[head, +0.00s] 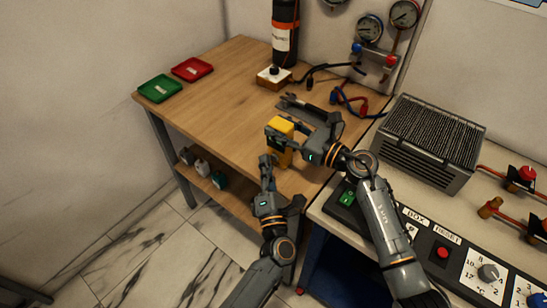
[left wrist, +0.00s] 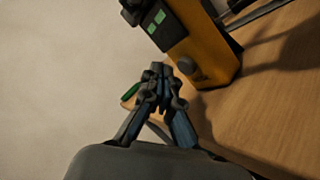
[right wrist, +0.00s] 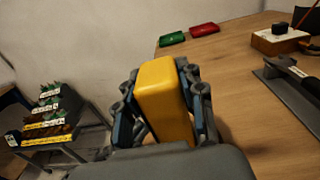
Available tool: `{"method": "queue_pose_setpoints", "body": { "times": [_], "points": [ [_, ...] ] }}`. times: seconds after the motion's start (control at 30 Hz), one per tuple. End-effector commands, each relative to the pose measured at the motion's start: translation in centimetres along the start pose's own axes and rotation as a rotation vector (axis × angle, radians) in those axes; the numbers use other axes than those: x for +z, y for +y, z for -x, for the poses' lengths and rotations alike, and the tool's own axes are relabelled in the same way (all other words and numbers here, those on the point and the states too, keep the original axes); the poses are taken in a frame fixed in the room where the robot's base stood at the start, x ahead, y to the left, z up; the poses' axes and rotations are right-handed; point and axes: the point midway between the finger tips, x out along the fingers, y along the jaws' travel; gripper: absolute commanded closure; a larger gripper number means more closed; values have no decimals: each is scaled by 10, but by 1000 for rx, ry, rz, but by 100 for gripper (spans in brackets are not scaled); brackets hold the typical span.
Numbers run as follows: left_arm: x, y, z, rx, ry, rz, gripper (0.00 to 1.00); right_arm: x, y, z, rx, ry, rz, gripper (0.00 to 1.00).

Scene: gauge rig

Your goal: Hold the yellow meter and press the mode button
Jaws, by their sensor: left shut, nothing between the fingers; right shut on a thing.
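The yellow meter (head: 283,125) stands upright at the front edge of the wooden bench. My right gripper (right wrist: 165,100) is shut on it, with a finger on each side of its yellow body (right wrist: 163,98). In the left wrist view the meter (left wrist: 215,60) shows a dark face with green patches and a dark round part low down. I cannot tell which part is the mode button. My left gripper (head: 265,160) is shut and empty, in front of the meter's face. Its closed fingertips (left wrist: 158,72) are close to the lower face; I cannot tell whether they touch.
The wooden bench (head: 215,95) is clear left of the meter, with green (head: 160,88) and red (head: 192,69) trays at its far left. A dark flat tool (head: 305,106) lies behind the meter. A grey grille box (head: 425,145) and control panel (head: 460,265) stand on the right.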

Motion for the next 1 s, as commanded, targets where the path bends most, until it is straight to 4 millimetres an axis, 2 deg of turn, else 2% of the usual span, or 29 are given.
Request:
{"method": "queue_pose_setpoints", "body": {
  "times": [0.03, 0.4, 1.0],
  "points": [
    [9, -5, 14, -21, 11, 30, 100, 0, 0, 0, 0, 0, 0, 100],
    [-11, 15, 37, -18, 11, 27, 100, 0, 0, 0, 0, 0, 0, 100],
    [-15, 19, 39, -14, 11, 24, 100, 0, 0, 0, 0, 0, 0, 100]
  ]
}}
